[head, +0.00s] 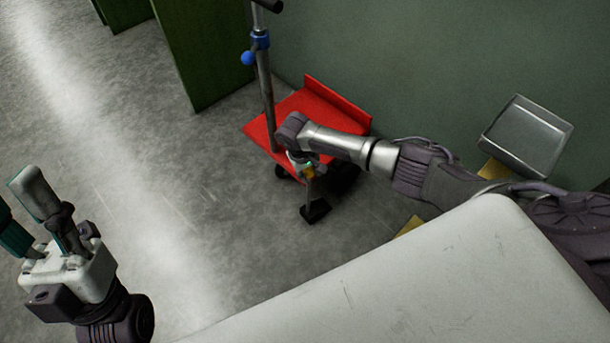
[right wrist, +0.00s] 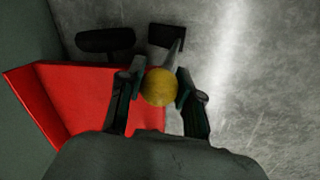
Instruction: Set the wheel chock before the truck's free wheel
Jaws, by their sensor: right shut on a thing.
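The truck has a red deck (head: 285,118) and an upright grey post (head: 265,90). A dark wheel (right wrist: 105,40) shows past the deck's edge in the right wrist view. My right gripper (head: 306,168) is shut on the yellow knob (right wrist: 160,86) of the wheel chock. The chock's thin rod runs down to its black block (head: 315,212), which also shows in the right wrist view (right wrist: 167,36). The block is beside the wheel with a small gap; I cannot tell whether it touches the floor. My left gripper (head: 22,215) is open and empty at the left.
A grey tray (head: 525,135) stands at the right near the green wall (head: 430,60). Green panels (head: 200,50) rise at the upper left. A pale surface (head: 420,280) fills the lower right. The grey floor (head: 170,200) left of the truck is clear.

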